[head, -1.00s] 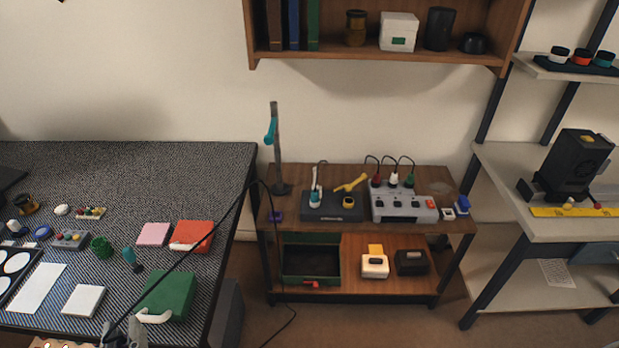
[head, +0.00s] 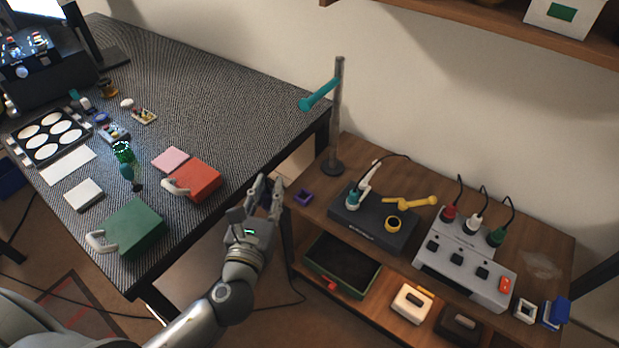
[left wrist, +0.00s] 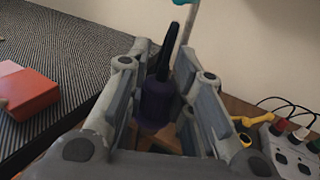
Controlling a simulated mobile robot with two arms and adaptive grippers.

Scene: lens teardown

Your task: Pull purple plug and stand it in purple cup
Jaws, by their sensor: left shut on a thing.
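The purple plug (left wrist: 157,103) is between the fingers of my left gripper (left wrist: 165,75) in the left wrist view, dark purple with a black cable end pointing up. The gripper is shut on it. In the head view my left gripper (head: 266,190) is over the gap between the table and the wooden bench, just left of the purple cup; I cannot make out the plug there. The purple cup (head: 302,198) is small and square, at the left end of the bench top. My right gripper is not in view.
A stand (head: 338,130) with a teal arm rises behind the cup. The patterned table (head: 240,110) with a red box (head: 198,180) is at left.

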